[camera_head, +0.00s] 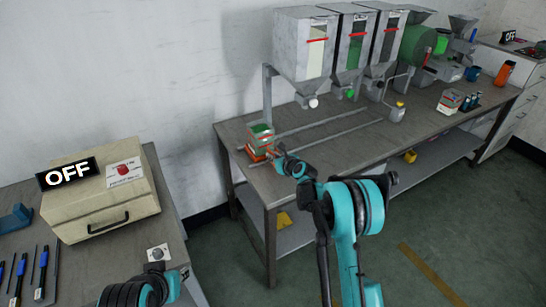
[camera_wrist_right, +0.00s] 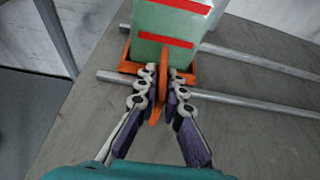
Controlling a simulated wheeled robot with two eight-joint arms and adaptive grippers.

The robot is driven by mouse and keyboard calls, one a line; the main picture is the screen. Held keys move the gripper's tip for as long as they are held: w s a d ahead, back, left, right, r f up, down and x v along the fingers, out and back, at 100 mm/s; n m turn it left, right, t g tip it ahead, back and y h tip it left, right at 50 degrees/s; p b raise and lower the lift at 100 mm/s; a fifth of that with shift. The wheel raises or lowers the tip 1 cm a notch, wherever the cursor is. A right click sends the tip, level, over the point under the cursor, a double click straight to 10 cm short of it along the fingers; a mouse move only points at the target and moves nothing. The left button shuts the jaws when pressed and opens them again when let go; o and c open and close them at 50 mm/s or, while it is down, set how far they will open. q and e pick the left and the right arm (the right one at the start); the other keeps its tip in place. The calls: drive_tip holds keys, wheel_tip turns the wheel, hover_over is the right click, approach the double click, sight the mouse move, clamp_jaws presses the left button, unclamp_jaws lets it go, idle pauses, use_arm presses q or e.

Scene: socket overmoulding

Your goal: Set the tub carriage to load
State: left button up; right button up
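The tub carriage (camera_head: 258,157) is an orange holder on the rails at the left end of the long bench. A tub (camera_head: 261,136) with green contents and red stripes stands upright in it. In the right wrist view the tub (camera_wrist_right: 168,45) is cut off at the top, and the orange carriage (camera_wrist_right: 125,66) has an upright tab facing me. My right gripper (camera_wrist_right: 162,88) has its fingers closed on both sides of that tab. In the head view the right gripper (camera_head: 274,150) is small beside the carriage. Part of my left arm shows at the bottom left; its fingers cannot be made out.
Two metal rails (camera_head: 325,128) run right along the bench (camera_head: 232,133), clear of other things. Several hoppers (camera_head: 305,45) hang above them. A beige box (camera_head: 100,200) with an OFF sign (camera_head: 68,174) and several tools are on the left bench.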

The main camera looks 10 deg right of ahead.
drive_tip(key=o, duration=0.3)
drive_tip(key=shift+s+a, duration=0.1)
drive_tip(key=shift+a, duration=0.2)
drive_tip(key=shift+s+d, duration=0.1)
drive_tip(key=shift+d, duration=0.05)
drive_tip(key=v, duration=1.1)
drive_tip(key=shift+s+d+r, duration=0.1)
drive_tip(key=shift+s+r, duration=0.15)
drive_tip(key=shift+s, duration=0.05)
drive_tip(key=shift+r, duration=0.1)
